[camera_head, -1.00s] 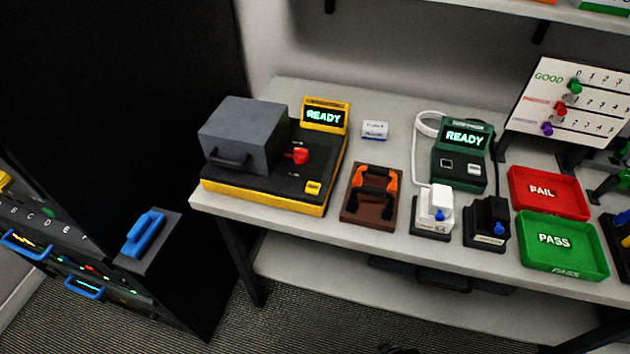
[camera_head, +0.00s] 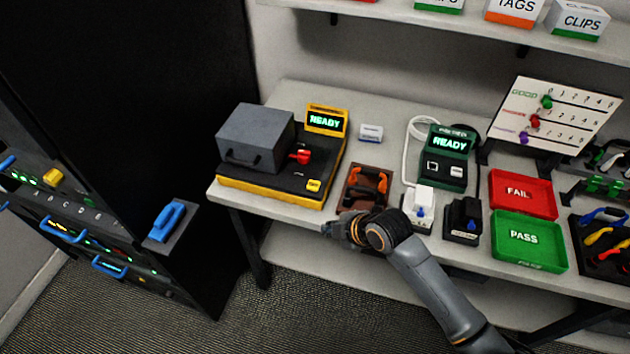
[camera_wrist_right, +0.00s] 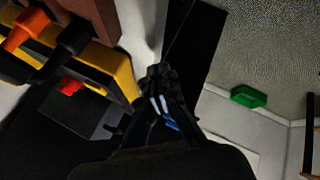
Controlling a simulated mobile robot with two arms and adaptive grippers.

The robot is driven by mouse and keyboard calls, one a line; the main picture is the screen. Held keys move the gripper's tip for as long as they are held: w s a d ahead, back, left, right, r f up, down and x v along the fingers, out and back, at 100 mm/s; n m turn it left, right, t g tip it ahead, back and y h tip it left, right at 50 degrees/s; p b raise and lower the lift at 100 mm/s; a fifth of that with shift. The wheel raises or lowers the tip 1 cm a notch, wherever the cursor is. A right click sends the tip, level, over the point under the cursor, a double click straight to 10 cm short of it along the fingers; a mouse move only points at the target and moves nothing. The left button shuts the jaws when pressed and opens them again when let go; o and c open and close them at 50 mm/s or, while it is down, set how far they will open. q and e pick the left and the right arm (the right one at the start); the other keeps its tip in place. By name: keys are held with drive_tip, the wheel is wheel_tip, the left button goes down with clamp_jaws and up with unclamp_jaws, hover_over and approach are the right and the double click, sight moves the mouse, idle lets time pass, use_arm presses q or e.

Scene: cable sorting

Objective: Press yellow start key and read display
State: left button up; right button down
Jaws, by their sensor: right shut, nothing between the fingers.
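The yellow and black tester (camera_head: 280,165) stands at the left end of the table, with a grey lidded box (camera_head: 256,136) on its left part. Its yellow start key (camera_head: 314,186) is at the front right corner. Its display (camera_head: 326,120) at the back reads READY in bright green letters. A red knob (camera_head: 300,157) sits between box and display. My right gripper (camera_head: 328,228) is shut and empty, at the table's front edge, to the front of the key and apart from it. In the right wrist view the shut fingers (camera_wrist_right: 155,95) show beside the tester's yellow edge (camera_wrist_right: 121,78). My left gripper is not in view.
A brown holder (camera_head: 353,181) with an orange and black tool stands right of the tester, partly behind my arm. A green tester (camera_head: 448,158) also reads READY. Red FAIL (camera_head: 522,194) and green PASS (camera_head: 530,241) trays lie further right. A dark cabinet (camera_head: 140,120) stands left.

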sight(317, 186)
drive_tip(key=w+a+r+n+p, duration=0.1)
drive_tip(key=w+r+n, duration=0.4)
drive_tip(key=r+n, duration=0.2)
drive_tip(key=w+a+r+n+y+p, duration=0.1)
drive_tip(key=w+a+r+n, duration=0.1)
drive_tip(key=w+r+n, duration=0.4)
wheel_tip(317, 186, up, 3)
drive_tip(key=n, duration=0.3)
drive_tip(key=shift+f, duration=0.2)
drive_tip(key=shift+a, duration=0.1)
wheel_tip(317, 186, down, 9)
drive_tip(key=b, duration=0.6)
drive_tip(key=shift+r, duration=0.1)
drive_tip(key=shift+b, duration=0.3)
drive_tip(key=shift+f, duration=0.4)
